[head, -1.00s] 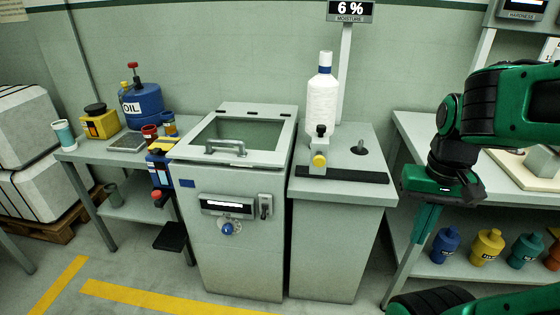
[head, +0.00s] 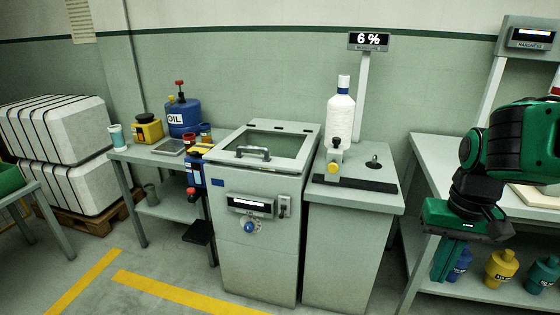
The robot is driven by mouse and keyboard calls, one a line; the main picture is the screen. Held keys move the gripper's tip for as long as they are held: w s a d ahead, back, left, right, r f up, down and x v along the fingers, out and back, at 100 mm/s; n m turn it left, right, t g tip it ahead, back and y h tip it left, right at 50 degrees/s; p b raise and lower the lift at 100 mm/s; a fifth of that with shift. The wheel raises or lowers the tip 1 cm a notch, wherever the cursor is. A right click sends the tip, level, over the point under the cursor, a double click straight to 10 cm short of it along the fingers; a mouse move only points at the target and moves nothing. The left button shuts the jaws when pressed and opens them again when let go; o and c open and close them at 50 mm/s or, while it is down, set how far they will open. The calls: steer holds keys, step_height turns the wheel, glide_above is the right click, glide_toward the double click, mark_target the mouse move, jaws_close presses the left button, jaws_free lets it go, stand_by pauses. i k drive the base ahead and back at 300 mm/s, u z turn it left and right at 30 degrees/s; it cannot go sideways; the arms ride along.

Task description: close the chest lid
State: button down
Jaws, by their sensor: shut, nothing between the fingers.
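The chest is a pale grey-green cabinet (head: 256,240) in the middle of the head view. Its lid (head: 234,157) has a framed window and a bar handle (head: 253,153) near the front edge, with hinges at the back. The lid appears to lie flat on top of the cabinet; I cannot tell whether a small gap remains at the front. A display and a blue knob (head: 250,227) are on the cabinet front. My gripper (head: 449,262) points down at the right, shut and empty, well apart from the chest, in front of the right bench.
A second cabinet (head: 354,245) with a white bottle (head: 341,115) stands against the chest's right side. Floor in front is open.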

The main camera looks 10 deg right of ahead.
mark_target(217, 153)
steer(key=u, duration=0.2)
steer(key=i, duration=1.2)
steer(key=z, duration=0.5)
